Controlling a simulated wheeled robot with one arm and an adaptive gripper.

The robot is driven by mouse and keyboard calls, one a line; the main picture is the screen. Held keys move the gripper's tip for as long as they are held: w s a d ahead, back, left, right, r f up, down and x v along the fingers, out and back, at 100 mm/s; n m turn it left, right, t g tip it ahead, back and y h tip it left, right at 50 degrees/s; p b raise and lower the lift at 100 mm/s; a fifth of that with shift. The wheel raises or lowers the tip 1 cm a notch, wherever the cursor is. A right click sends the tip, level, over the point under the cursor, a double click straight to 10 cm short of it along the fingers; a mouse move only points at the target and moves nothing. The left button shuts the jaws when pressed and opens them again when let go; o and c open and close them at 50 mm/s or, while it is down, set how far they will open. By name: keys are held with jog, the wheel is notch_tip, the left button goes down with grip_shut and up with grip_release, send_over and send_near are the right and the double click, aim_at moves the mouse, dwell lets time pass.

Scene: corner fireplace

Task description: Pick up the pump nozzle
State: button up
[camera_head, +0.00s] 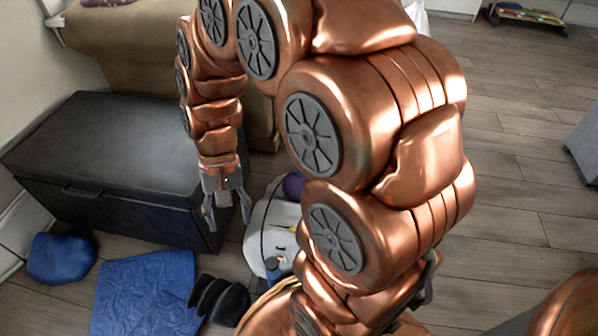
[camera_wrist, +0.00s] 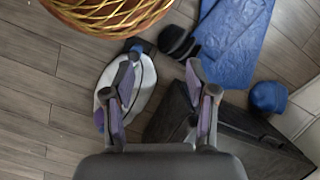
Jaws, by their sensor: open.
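I cannot make out the pump nozzle for certain. A rounded white item (camera_head: 258,240) with a thin black line across it lies on the floor right of the dark chest; it also shows in the wrist view (camera_wrist: 147,80), partly behind my left finger. A small dark-blue piece (camera_head: 273,266) sits at its near end, and a purple round thing (camera_head: 293,186) at its far end, partly hidden by my arm. My gripper (camera_head: 227,212) points down with fingers apart and empty, by the chest's right end.
The dark chest (camera_head: 110,140) stands at left, close to my gripper. A blue mat (camera_head: 145,290), a blue pouch (camera_head: 62,257) and a black ridged item (camera_head: 218,300) lie in front of it.

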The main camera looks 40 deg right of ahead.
jog(key=w+d+f+m+t+y+p, duration=0.1)
jog(key=w+d+f+m, duration=0.35)
jog(key=w, duration=0.35)
jog(key=w+d+f+m+t, duration=0.1)
jog(key=w+d+f+m, duration=0.25)
jog(key=w+d, duration=0.35)
jog(key=w+d+f+m+t+y+p, duration=0.1)
jog(key=w+d+f+m+t, duration=0.15)
jog(key=w+d+m, duration=0.45)
jog(key=m+t+h+p, duration=0.2)
jog(key=m+h, duration=0.1)
jog(key=m, duration=0.8)
send_near(299, 173)
notch_tip(299, 173, down, 2)
jog(key=w+d, duration=0.1)
jog(key=w, duration=0.1)
jog(key=shift+b+x, duration=1.4)
jog(key=shift+x, duration=2.1)
jog(key=shift+a, duration=0.2)
grip_shut()
